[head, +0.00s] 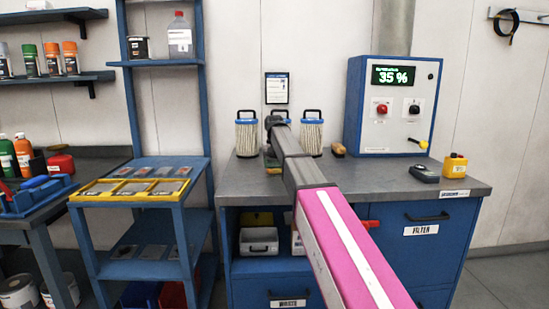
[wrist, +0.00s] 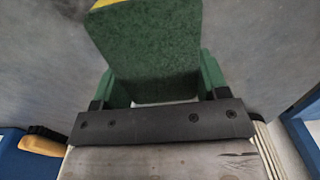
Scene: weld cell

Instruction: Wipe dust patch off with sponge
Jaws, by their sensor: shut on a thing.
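My gripper (wrist: 158,95) is shut on a green sponge (wrist: 145,48) with a yellow edge, which fills the space between the fingers in the wrist view. The sponge is over the grey workbench top (wrist: 265,50); I cannot tell whether it touches it. In the head view my arm reaches over the bench (head: 400,185), and a small part of the sponge (head: 271,161) shows below the arm's far end, between the filter cartridges. My fingers are mostly hidden there. I cannot make out a clear dust patch in either view; the bench top looks mottled grey.
Filter cartridges (head: 246,138) (head: 312,137) stand at the back of the bench. A wooden-handled brush (head: 338,149) lies right of them. A blue control box (head: 395,105) reads 35 %. A dark handheld device (head: 424,174) and a yellow object (head: 455,166) lie at the right.

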